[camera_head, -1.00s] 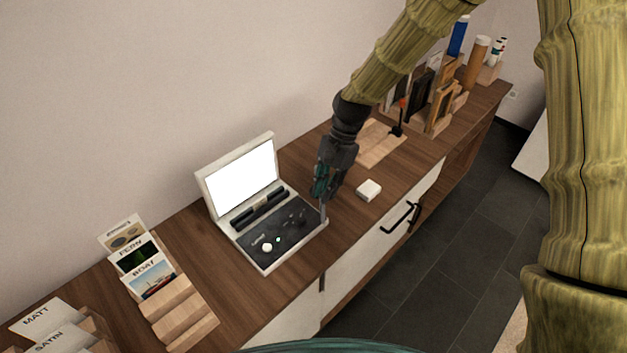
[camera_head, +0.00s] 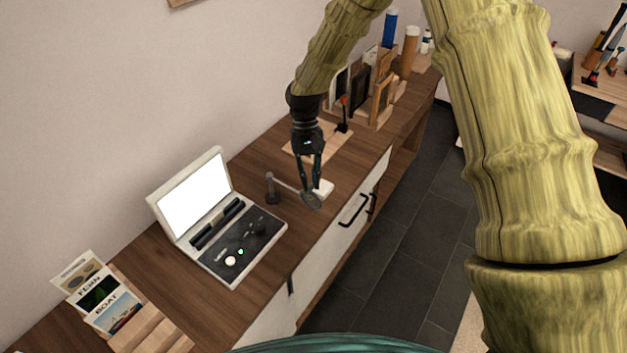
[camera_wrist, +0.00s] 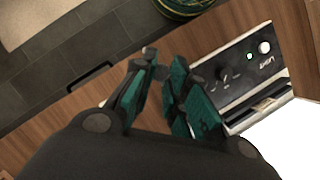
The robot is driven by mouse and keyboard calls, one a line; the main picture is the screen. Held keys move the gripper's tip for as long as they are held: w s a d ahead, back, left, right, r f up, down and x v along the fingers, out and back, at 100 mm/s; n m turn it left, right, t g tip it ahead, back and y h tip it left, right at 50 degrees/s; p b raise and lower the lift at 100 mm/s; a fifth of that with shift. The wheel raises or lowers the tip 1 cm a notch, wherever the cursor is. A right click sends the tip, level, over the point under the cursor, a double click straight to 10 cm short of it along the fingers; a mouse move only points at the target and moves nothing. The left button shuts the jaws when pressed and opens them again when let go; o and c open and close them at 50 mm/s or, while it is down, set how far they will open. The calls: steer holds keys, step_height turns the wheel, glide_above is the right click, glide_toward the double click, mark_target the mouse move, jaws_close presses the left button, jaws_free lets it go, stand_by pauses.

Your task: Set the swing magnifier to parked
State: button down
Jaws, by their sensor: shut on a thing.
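The swing magnifier stands on the wooden cabinet top right of the open white case. It has a dark upright post (camera_head: 271,188), a thin pale arm reaching right, and a round grey lens (camera_head: 312,201) near the cabinet's front edge. My gripper (camera_head: 311,187) points down at the lens end and is shut on the magnifier there. The fingers hide part of where the arm meets the lens. In the wrist view the fingertips (camera_wrist: 160,70) are close together; what lies between them is too small to make out clearly.
The white case (camera_head: 240,275) with a lit lid panel stands left of the post. A small white block (camera_head: 324,188) sits just behind and right of the lens. A black drawer handle (camera_head: 354,212) is below the front edge.

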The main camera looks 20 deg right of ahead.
steer(key=shift+d+f, duration=0.1)
steer(key=shift+d, duration=0.1)
stand_by(0.3)
steer(key=c, duration=1.3)
jaws_free()
steer(key=shift+d, duration=0.1)
steer(key=shift+c, duration=0.2)
steer(key=shift+w, duration=0.1)
steer(key=v, duration=1.2)
